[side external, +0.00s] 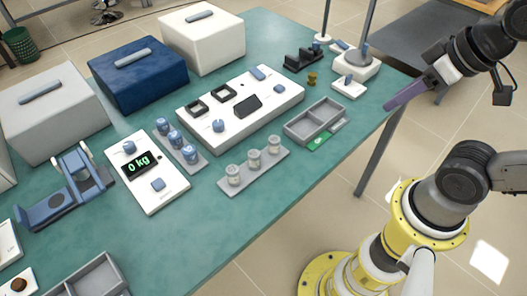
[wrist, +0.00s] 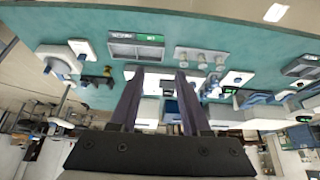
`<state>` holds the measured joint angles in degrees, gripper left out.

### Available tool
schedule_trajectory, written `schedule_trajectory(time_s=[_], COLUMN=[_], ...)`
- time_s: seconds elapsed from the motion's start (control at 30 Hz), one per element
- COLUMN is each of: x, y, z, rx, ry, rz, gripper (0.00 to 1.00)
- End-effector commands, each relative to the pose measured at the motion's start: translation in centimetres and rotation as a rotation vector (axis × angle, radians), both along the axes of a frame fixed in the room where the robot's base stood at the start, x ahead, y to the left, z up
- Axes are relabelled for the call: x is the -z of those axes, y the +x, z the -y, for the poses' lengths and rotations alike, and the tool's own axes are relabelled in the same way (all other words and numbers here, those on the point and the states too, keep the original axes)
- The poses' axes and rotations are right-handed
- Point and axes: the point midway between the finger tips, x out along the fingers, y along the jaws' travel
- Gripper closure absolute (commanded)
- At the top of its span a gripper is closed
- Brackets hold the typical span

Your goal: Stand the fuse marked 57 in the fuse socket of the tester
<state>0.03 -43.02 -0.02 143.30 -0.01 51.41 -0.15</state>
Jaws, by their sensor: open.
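The white tester-like panel (side external: 262,112) has two square dark-rimmed sockets (side external: 209,99), a dark display, a small dark hole, a blue knob and a blue button. No number 57 is legible, so I cannot tell which is the named fuse. My gripper (side external: 392,105) is open and empty, raised off the table's right edge; both dark fingers (wrist: 158,75) show in the wrist view.
A grey two-compartment tray (side external: 315,122) with a green label lies right of the pale cylinders. A white scale reading "0 kg" (side external: 146,172) stands left. Blue (side external: 138,75) and white (side external: 203,38) boxes line the back. A small brass-coloured piece (side external: 312,78) stands behind the tray.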

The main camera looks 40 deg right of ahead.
Motion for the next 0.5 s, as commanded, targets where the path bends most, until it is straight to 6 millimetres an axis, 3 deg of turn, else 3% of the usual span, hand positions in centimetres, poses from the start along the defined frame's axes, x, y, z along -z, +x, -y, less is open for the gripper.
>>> schedule_trajectory(time_s=[0.17, 0.3, 0.5], x=[-1.6, -4.5, -6.2], y=[2.4, 6.9, 13.8], z=[0.5, 1.6, 1.8], rx=[-0.016, -0.074, -0.231], ry=[-0.036, -0.15, -0.322], rz=[0.128, 0.343, 0.561], gripper=[0.53, 0.53, 0.53])
